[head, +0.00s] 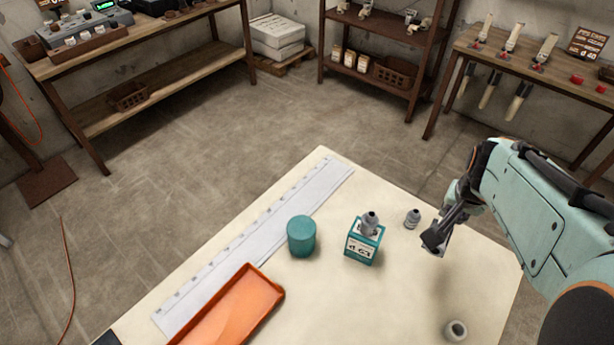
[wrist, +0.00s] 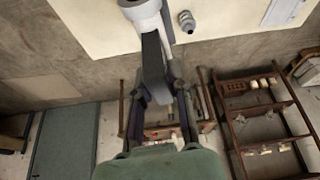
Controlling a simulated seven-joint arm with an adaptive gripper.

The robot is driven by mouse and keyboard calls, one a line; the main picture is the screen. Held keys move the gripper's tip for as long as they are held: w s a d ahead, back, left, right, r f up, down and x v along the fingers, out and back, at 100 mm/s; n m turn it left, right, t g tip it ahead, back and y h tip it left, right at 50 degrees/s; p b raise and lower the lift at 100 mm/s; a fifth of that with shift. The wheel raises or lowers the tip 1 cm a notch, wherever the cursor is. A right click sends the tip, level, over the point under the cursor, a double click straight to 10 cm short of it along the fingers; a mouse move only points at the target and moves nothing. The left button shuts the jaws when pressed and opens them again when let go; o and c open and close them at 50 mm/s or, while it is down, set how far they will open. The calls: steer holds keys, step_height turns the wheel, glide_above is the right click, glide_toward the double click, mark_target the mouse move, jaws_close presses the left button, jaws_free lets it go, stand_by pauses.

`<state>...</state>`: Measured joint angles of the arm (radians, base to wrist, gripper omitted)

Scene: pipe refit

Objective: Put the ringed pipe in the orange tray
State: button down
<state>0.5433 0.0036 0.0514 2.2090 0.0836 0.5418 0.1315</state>
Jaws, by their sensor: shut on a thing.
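My gripper (head: 435,240) is over the right part of the table, its dark fingers pointing down and to the left. In the wrist view the fingers (wrist: 155,60) are closed together, with a light grey pipe piece (wrist: 145,10) at their tips. I take it for the ringed pipe, but the fingers hide much of it and I cannot make out its rings clearly. The orange tray (head: 248,291) lies at the front left of the table, empty where it shows, well to the left of my gripper.
A teal cylinder (head: 301,236) and a teal box (head: 362,245) with a grey fitting on top stand between tray and gripper. A small grey fitting (head: 412,218) stands beside my gripper. A grey hollow piece (head: 456,330) stands near the front. A pale ruler strip (head: 262,238) runs along the far-left edge.

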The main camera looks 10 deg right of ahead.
steer(key=w+a+n+t+y, duration=0.15)
steer(key=a+n, duration=0.25)
steer(key=a, duration=0.7)
steer(key=w+a+n+y, duration=0.2)
steer(key=w+a+n, duration=0.15)
steer(key=a, duration=0.85)
steer(key=s+a+n+g+y, duration=0.1)
steer(key=s+a+n, duration=0.45)
steer(key=a, duration=0.45)
steer(key=s+a+n+g+y, duration=0.15)
steer(key=s+a+n, duration=0.25)
steer(key=s+a, duration=0.45)
steer(key=shift+t, duration=0.4)
steer(key=f, duration=0.5)
steer(key=a+f, duration=0.1)
steer(key=f, duration=0.5)
steer(key=w+f, duration=0.1)
steer(key=f, duration=0.5)
steer(key=shift+w+a, duration=0.1)
steer(key=shift+a, duration=0.15)
steer(key=c, duration=1)
jaws_free()
steer(key=shift+f, duration=0.1)
steer(key=shift+c, duration=0.2)
